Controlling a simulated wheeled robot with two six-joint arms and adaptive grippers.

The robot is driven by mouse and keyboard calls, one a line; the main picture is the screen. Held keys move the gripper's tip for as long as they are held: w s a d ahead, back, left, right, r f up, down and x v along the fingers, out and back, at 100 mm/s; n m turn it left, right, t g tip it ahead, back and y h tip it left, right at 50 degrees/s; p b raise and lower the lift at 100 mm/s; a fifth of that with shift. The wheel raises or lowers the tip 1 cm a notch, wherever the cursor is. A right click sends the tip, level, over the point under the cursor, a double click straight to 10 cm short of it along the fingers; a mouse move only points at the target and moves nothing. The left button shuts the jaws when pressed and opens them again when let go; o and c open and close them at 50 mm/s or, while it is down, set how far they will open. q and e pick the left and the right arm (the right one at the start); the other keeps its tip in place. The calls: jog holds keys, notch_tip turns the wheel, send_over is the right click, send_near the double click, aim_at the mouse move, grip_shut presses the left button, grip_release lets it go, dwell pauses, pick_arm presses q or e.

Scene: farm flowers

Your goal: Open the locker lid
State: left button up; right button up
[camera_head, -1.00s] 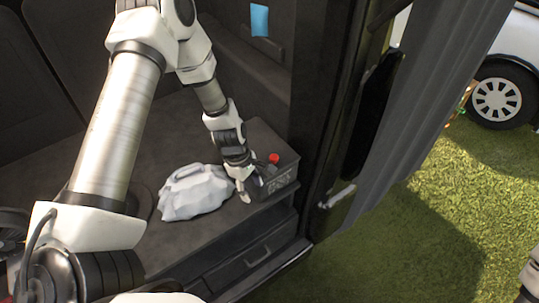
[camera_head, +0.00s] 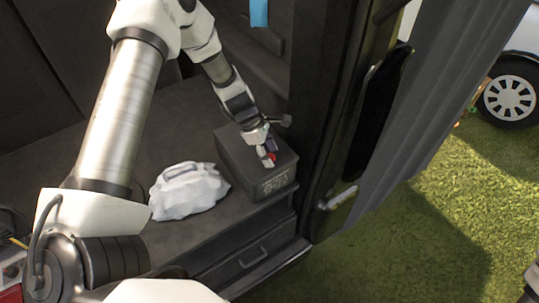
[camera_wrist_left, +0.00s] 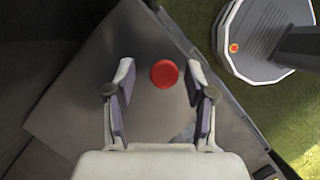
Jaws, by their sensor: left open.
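The locker (camera_head: 236,165) is a dark grey box on the van's shelf, and its lid looks closed. A round red button or knob (camera_wrist_left: 164,73) sits on the lid. In the head view the red spot is mostly hidden by my left gripper (camera_head: 270,156). In the left wrist view the open fingers (camera_wrist_left: 157,95) are on either side, and the red knob is just ahead of the gap between them. The gripper is over the lid; I cannot tell whether it touches.
A pale grey-white bag (camera_head: 188,192) lies on the shelf left of the locker. A drawer (camera_head: 252,257) is below the shelf edge. The van's door frame (camera_head: 340,130) stands close on the right, with grass (camera_head: 400,250) beyond.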

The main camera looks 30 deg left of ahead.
pick_arm(q)
jog(key=shift+s+r, duration=0.15)
jog(key=shift+s, duration=0.1)
jog(key=shift+s+r, duration=0.1)
jog(key=c, duration=0.4)
grip_shut()
pick_arm(e)
jog(key=shift+s+r, duration=0.2)
jog(key=shift+s, duration=0.05)
